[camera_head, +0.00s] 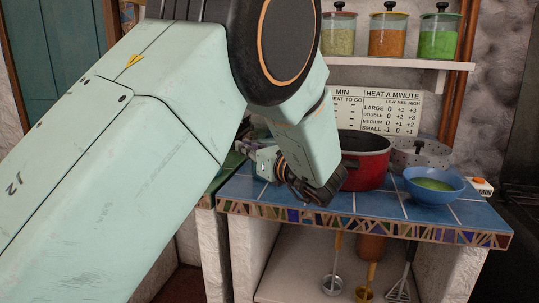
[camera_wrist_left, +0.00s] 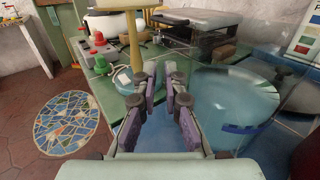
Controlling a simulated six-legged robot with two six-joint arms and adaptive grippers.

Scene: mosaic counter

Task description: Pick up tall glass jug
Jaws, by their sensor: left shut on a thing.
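The tall glass jug (camera_wrist_left: 238,95) is clear and large at the right of the left wrist view, with a blue band low on it. My left gripper (camera_wrist_left: 160,75) is at its left side, with its purple-padded fingers close together. It is shut on the jug, though the clear glass makes the exact contact hard to see. In the head view my left gripper (camera_head: 265,160) is partly hidden by my arm, above the blue-tiled counter (camera_head: 370,207). My right gripper is in neither view.
A red pot (camera_head: 365,165), a grey colander (camera_head: 420,153) and a blue bowl (camera_head: 434,186) stand on the counter. Utensils hang below its front edge. Jars (camera_head: 388,35) stand on the shelf. A wooden-handled tool (camera_wrist_left: 133,45) stands close beyond the left fingers.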

